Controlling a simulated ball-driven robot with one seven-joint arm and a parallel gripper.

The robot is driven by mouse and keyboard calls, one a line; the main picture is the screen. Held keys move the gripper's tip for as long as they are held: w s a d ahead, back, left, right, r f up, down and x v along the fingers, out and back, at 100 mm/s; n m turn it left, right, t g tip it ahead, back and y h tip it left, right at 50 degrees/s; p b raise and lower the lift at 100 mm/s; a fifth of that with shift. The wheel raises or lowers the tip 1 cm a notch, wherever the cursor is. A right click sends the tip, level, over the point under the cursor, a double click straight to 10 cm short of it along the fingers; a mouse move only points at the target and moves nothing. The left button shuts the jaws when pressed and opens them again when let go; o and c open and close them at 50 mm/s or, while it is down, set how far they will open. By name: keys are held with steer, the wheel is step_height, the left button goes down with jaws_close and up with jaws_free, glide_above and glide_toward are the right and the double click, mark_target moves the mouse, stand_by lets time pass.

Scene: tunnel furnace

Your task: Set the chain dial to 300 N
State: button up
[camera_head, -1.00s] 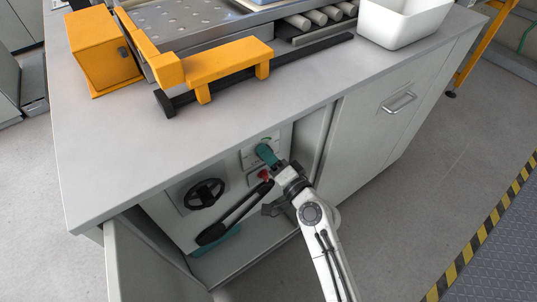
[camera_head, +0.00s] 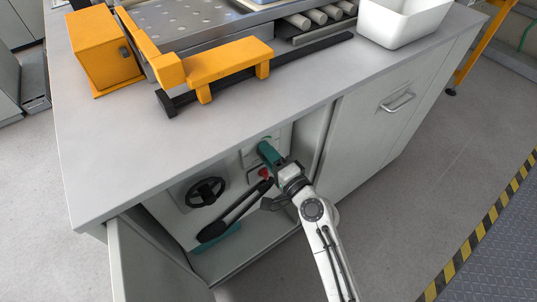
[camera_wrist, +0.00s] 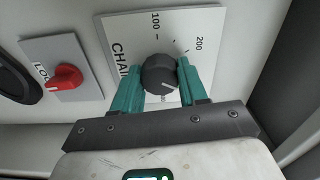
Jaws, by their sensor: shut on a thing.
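The chain dial (camera_wrist: 160,73) is a dark round knob on a white plate (camera_wrist: 120,28) inside the open cabinet. The plate reads "CHAIN", partly hidden, with 100 at the top and 200 at the upper right. Another number below the knob is mostly covered. A pale pointer line on the knob points to the lower right, towards the right finger. My gripper (camera_wrist: 162,76) is shut on the dial, with a teal finger on either side. In the head view my gripper (camera_head: 266,151) hides the dial.
A red knob (camera_wrist: 66,77) marked "LO..." sits left of the dial. The open cabinet door (camera_head: 145,262) stands at the left, and the worktop edge overhangs above.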

steer(key=o, duration=1.1)
steer(key=shift+c, duration=0.2)
steer(key=shift+s, duration=0.1)
steer(key=v, duration=1)
steer(key=shift+s+d, duration=0.25)
steer(key=s+d+f+n+g+h, duration=0.2)
steer(key=s+d+f+n+g, duration=0.15)
steer(key=s, duration=0.25)
steer(key=s+d+f+n+g+h, duration=0.1)
steer(key=s+d+f+n+g, duration=0.25)
steer(key=s+f+n, duration=0.2)
steer(key=s+d+g+h, duration=0.7)
steer(key=s+d, duration=0.6)
steer(key=s, duration=0.4)
step_height(320, 180, up, 16)
steer(key=p, duration=1.5)
steer(key=shift+d+n, duration=0.2)
steer(key=shift+n, duration=0.1)
